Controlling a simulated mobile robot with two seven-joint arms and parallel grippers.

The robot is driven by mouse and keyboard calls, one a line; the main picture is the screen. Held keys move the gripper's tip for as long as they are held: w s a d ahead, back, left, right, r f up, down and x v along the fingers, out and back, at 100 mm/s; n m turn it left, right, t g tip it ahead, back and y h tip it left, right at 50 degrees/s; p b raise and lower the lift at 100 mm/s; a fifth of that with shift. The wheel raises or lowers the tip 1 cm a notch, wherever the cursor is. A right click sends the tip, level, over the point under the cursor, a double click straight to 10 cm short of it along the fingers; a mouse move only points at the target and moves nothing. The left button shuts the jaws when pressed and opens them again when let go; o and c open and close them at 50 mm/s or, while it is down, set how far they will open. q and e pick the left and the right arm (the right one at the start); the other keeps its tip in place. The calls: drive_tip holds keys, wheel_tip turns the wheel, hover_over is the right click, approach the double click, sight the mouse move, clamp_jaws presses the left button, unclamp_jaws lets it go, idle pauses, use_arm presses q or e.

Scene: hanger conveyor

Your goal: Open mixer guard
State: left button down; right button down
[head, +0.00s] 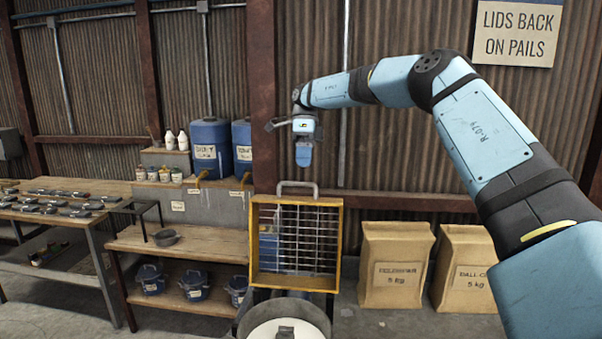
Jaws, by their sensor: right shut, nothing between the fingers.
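The mixer guard is a yellow frame with a grid of thin metal bars (296,204). It stands upright at the back of the mixer bowl (244,327), with its grey handle (297,185) on the top edge. The round bowl shows at the bottom edge of the head view, partly cut off, with a pale disc and a grey block inside. My left gripper is not in view.
A wooden bench (196,240) with blue drums (211,150), bottles and lidded pails stands left of the guard. Two paper sacks (396,290) stand on the floor to the right. A corrugated wall closes off the back.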

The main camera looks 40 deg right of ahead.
sight(301, 197)
drive_tip(key=s+a+f, duration=0.1)
drive_tip(key=s+a+p, duration=0.1)
drive_tip(key=s+a+f+p, duration=0.1)
drive_tip(key=a, duration=0.1)
drive_tip(key=shift+s+f, duration=0.15)
drive_tip(key=shift+f, duration=0.3)
